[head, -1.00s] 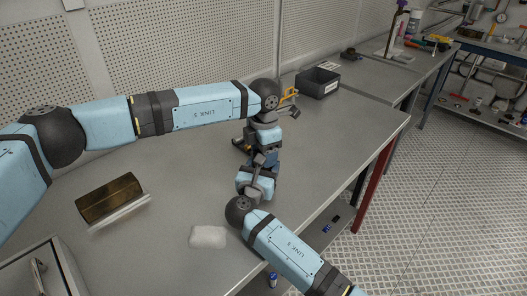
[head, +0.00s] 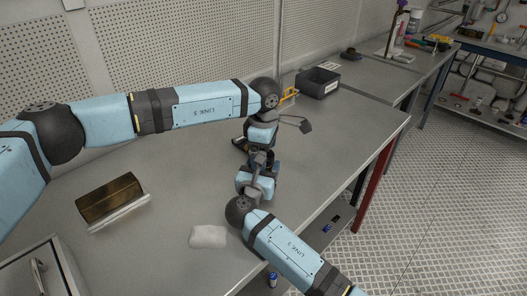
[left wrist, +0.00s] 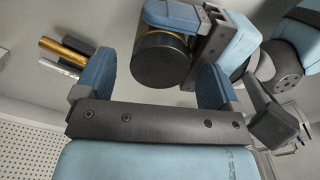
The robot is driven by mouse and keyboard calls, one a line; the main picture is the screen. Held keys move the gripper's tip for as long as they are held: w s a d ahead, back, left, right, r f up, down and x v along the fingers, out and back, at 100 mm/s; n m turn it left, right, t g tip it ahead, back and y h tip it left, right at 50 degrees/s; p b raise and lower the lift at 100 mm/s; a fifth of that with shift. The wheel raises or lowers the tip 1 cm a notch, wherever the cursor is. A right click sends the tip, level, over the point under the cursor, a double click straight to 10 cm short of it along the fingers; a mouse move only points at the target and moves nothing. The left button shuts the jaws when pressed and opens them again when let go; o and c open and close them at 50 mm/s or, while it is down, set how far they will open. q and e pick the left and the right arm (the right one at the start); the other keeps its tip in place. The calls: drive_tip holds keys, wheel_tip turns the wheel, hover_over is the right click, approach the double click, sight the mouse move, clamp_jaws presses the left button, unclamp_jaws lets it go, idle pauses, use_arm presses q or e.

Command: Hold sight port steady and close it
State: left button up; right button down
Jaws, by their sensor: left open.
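The sight port (left wrist: 166,62) shows in the left wrist view as a short cylinder with a dark round end and a brass-coloured body behind it. My right gripper (left wrist: 188,22) is on it, with a blue finger pad against the brass body; its other finger is hidden. My left gripper (left wrist: 158,66) is open, its two blue pads spread apart, with the dark end of the port ahead of the gap between them. Nothing is gripped in it. In the head view the two grippers meet over the bench, and the port is mostly hidden there.
A white cloth-like item (head: 208,237) lies near the front edge. A black bin (head: 318,82) stands behind the grippers. The bench (head: 325,150) is clear to their right.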

use_arm(q)
wheel_tip(320, 180, up, 12)
idle(0.4)
drive_tip(key=shift+f, duration=0.1)
use_arm(e)
drive_tip(key=shift+c, duration=0.9)
unclamp_jaws()
drive_tip(key=v, duration=1.3)
drive_tip(key=shift+s+p, duration=0.2)
drive_tip(key=shift+p, duration=0.2)
drive_tip(key=shift+s+a, duration=0.1)
drive_tip(key=shift+s, duration=0.1)
use_arm(q)
drive_tip(key=shift+r, duration=0.4)
